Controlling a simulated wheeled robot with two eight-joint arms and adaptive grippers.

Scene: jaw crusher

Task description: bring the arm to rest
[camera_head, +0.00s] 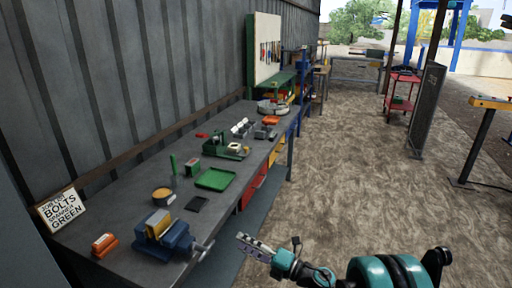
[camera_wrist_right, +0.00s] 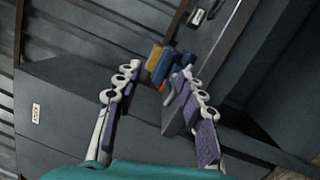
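My right gripper (camera_head: 254,246) hangs in the air in front of the workbench (camera_head: 130,215), to the right of its near end, with my teal right arm behind it. In the right wrist view the two fingers of my right gripper (camera_wrist_right: 160,84) stand apart with nothing between them. Beyond the fingertips, at a distance, that view shows the blue vise (camera_wrist_right: 164,68) with a yellow block at it. In the head view the vise (camera_head: 175,240) sits on the bench's near end, left of the gripper and apart from it. My left gripper is not in view.
On the bench are an orange object (camera_head: 104,244), a sign (camera_head: 61,209), a round container (camera_head: 163,195), a dark flat piece (camera_head: 196,203) and a green tray (camera_head: 215,179). The ground (camera_head: 340,170) right of the bench is open. A red cart (camera_head: 402,90) stands farther back.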

